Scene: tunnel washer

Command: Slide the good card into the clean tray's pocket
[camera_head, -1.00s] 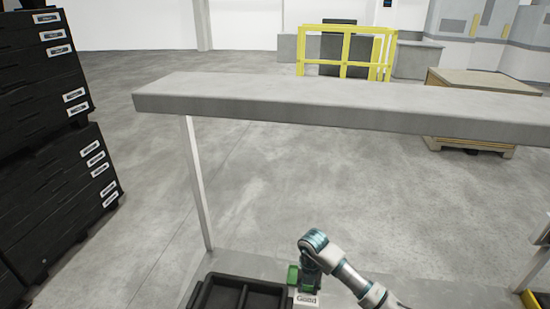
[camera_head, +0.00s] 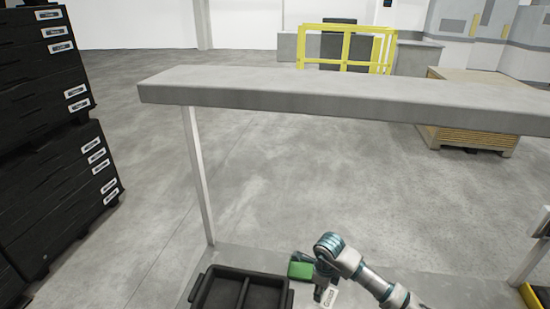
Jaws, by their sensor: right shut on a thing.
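The black tray (camera_head: 202,293) with a divider sits on the lower grey surface at the bottom of the head view, cut off by the lower edge. A green block-like thing (camera_head: 300,269) lies behind the tray's right corner, left of my right gripper. My left gripper is not in view.
A grey upper shelf (camera_head: 330,97) on a white post (camera_head: 197,175) spans above the work surface (camera_head: 440,287). Stacked black crates (camera_head: 50,190) stand at left. A yellow bin (camera_head: 537,296) is at the lower right. The surface right of my arm is clear.

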